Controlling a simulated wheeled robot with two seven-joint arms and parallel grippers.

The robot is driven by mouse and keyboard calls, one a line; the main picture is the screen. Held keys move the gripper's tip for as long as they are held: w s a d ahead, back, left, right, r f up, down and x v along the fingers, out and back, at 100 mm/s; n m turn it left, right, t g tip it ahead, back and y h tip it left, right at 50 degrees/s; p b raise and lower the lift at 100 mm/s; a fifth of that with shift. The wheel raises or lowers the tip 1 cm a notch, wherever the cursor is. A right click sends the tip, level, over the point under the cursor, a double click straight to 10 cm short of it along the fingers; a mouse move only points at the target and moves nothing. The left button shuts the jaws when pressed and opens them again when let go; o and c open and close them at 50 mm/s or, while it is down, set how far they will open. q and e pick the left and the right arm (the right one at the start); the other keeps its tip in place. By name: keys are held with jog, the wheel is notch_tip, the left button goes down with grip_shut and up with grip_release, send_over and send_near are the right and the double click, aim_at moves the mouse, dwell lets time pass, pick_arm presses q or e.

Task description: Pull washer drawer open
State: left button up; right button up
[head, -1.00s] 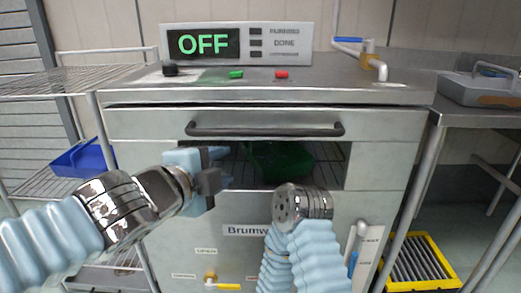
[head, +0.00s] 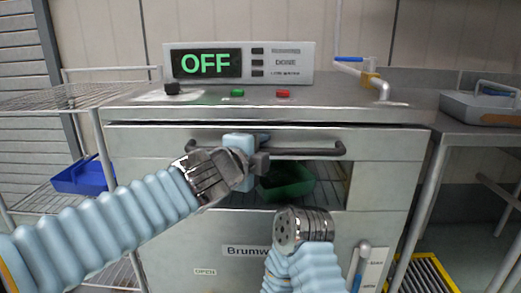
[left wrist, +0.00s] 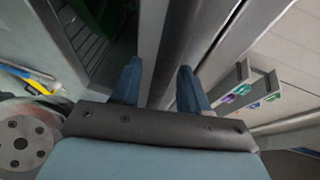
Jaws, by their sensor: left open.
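The washer drawer has a grey metal front (head: 385,143) with a long dark bar handle (head: 308,151) across it. My left gripper (head: 262,148) is at the left-middle part of the handle and hides some of it. In the left wrist view its two blue fingers (left wrist: 160,85) are apart, with the dark handle bar (left wrist: 184,40) running between them. They do not look closed on it. My right arm's metal wrist end (head: 303,228) shows low in front of the washer; no right fingers are visible.
A green tub (head: 287,182) sits in the opening below the drawer front. A display reading OFF (head: 206,63) and green and red buttons stand on top. A wire rack with a blue bin (head: 84,177) is left. A steel table (head: 478,118) and yellow-framed crate (head: 432,272) are right.

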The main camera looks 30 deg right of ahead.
pick_arm(q)
jog(key=shift+d, duration=0.1)
grip_shut()
dwell(0.4)
